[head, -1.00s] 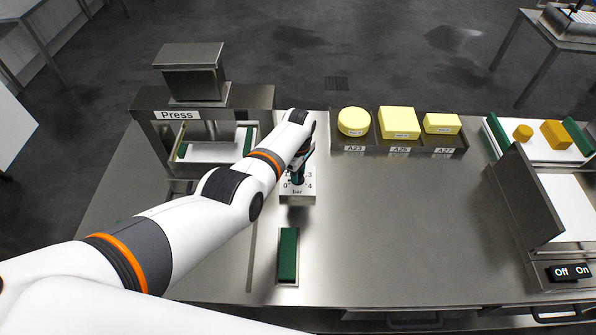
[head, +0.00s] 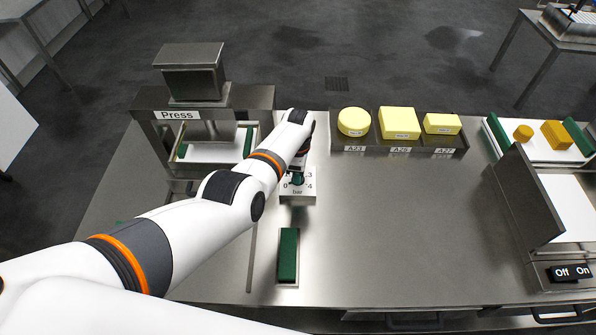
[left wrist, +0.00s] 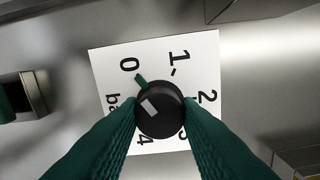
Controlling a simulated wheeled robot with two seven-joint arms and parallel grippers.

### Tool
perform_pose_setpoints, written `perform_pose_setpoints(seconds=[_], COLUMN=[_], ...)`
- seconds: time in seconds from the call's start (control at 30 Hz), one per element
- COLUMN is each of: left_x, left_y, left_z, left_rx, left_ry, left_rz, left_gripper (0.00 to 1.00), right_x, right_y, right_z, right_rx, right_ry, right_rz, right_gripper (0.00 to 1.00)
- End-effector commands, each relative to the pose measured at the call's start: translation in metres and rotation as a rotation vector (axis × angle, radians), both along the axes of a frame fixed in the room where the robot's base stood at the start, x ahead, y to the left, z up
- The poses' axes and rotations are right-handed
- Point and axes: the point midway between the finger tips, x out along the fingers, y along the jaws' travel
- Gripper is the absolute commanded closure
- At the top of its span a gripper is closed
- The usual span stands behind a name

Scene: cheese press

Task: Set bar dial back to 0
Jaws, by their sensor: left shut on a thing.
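The bar dial is a black round knob (left wrist: 160,118) on a white plate (left wrist: 110,60) marked 0 to 4 in the left wrist view. My left gripper (left wrist: 160,108) is shut on the knob, one green finger on each side. The lower part of the knob and parts of the 3 and 4 are partly covered. In the head view the dial box (head: 298,197) stands below my left gripper (head: 298,178), and my arm covers part of it. My right gripper is not in view.
The press (head: 192,80) stands at the left. A green-topped block (head: 288,256) lies in front of the dial box. A rack (head: 400,149) holds yellow cheeses at the back. An Off/On switch (head: 570,273) is at the right. The middle table is clear.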

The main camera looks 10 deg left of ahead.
Motion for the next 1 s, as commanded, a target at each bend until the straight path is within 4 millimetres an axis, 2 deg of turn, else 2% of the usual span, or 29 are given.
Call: perform_pose_setpoints(seconds=[0.13, 0.17, 0.3, 0.57, 0.67, 0.8, 1.0], left_x=[0.001, 0.001, 0.001, 0.000, 0.001, 0.001, 0.003], left_y=[0.000, 0.000, 0.000, 0.000, 0.000, -0.001, 0.000], left_z=[0.001, 0.001, 0.001, 0.001, 0.007, 0.028, 0.067], left_rx=[-0.002, -0.002, -0.001, -0.001, -0.001, -0.002, -0.002], left_ry=[-0.002, -0.002, -0.002, -0.001, -0.002, -0.004, -0.005], left_rz=[0.001, 0.001, 0.001, -0.001, -0.001, -0.001, 0.001], left_gripper=[0.93, 0.68, 0.48, 0.48, 0.48, 0.48, 0.48], right_x=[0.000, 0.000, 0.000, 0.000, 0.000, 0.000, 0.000], right_y=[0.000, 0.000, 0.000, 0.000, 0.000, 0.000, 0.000], right_z=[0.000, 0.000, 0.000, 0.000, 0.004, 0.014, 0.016], right_rx=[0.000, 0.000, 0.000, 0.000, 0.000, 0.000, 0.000], right_ry=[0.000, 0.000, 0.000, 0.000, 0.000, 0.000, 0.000], right_rz=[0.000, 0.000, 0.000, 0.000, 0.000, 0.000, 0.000], right_gripper=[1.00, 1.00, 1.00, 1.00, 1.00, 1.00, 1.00])
